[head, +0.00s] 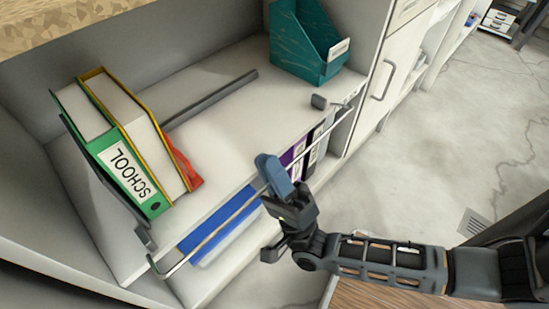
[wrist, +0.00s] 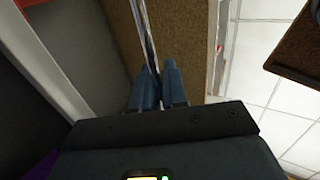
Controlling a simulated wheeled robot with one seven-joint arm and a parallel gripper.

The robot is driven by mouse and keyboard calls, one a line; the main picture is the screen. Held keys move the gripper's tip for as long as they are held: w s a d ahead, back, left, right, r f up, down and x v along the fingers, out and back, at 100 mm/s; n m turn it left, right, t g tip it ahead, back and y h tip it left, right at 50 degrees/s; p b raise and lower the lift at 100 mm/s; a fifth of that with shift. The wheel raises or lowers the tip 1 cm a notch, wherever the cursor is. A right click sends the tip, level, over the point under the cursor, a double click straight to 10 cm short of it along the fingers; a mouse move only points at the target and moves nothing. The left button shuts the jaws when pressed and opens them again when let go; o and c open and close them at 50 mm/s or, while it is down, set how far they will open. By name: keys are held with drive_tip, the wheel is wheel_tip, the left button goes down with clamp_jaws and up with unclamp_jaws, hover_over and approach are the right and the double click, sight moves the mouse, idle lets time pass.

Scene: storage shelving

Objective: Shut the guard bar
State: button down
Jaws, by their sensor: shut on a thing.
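The guard bar (head: 225,227) is a thin metal rod running along the front of the white shelf, from the lower left to the upper right, with a bent end at the left. My gripper (head: 270,176) is at the middle of the bar, its blue fingers closed around it. In the wrist view the bar (wrist: 148,40) runs up from between my two fingertips (wrist: 157,85). The part of the bar between the fingers is hidden.
Binders, one labelled SCHOOL (head: 128,175), stand at the left of the shelf (head: 225,130). A teal magazine file (head: 300,45) stands at the back right. A dark rail (head: 210,100) lies between them. Blue and purple items sit below the shelf. The floor at right is open.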

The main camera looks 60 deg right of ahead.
drive_tip(key=w+r+g+y+p, duration=0.1)
drive_tip(key=w+g+p, duration=0.1)
drive_tip(key=g+p, duration=0.2)
drive_tip(key=w+d+r+g+y+p, duration=0.1)
drive_tip(key=g+p, duration=0.2)
drive_tip(key=p, duration=0.8)
drive_tip(key=w+r+g+y+p, duration=0.1)
drive_tip(key=w+g+p, duration=0.1)
drive_tip(key=g+p, duration=0.2)
drive_tip(key=shift+w+d+g+p, duration=0.2)
drive_tip(key=shift+w+g+p, duration=0.1)
drive_tip(key=shift+p, duration=1.55)
drive_tip(key=shift+w+d+f+g+p, duration=0.1)
drive_tip(key=shift+w+f+g+p, duration=0.4)
drive_tip(key=shift+p, duration=0.65)
drive_tip(key=shift+s+y, duration=0.15)
drive_tip(key=shift+y, duration=0.15)
drive_tip(key=c, duration=1.2)
unclamp_jaws()
drive_tip(key=shift+c, duration=0.2)
